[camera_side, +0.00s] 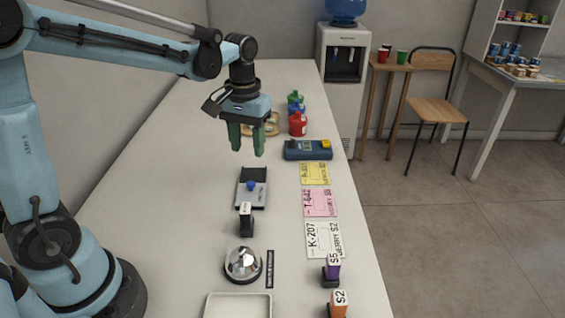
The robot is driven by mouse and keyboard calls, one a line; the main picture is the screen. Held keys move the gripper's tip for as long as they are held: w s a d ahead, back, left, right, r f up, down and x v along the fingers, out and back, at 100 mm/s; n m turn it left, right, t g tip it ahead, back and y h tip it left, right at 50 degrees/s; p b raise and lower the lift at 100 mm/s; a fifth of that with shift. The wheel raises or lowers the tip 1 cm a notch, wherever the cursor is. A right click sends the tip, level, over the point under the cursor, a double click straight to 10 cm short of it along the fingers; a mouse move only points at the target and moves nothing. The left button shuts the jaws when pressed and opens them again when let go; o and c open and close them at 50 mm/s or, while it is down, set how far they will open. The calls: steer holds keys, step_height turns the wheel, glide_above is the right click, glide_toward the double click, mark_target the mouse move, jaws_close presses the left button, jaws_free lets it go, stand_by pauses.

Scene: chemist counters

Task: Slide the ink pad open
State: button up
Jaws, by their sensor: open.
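The ink pad (251,197) lies on the white counter near its middle. It is a flat grey case with a blue knob (251,184) on top and a dark area (253,174) at its far end. My gripper (246,146) has green fingers pointing down. It is open and empty, above the counter and, in the picture, just beyond the far end of the ink pad. The gripper and the ink pad are apart.
A black stamp (245,218) stands close in front of the pad, then a bell (242,264) and a tray (238,305). Labelled cards (319,203) and a blue device (308,150) lie to the right. Bottles (297,123) stand behind. Stamps (332,268) stand front right.

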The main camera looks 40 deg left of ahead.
mark_target(251, 182)
step_height(251, 182, down, 10)
steer(key=shift+r, duration=0.2)
steer(key=shift+c, duration=0.4)
jaws_close()
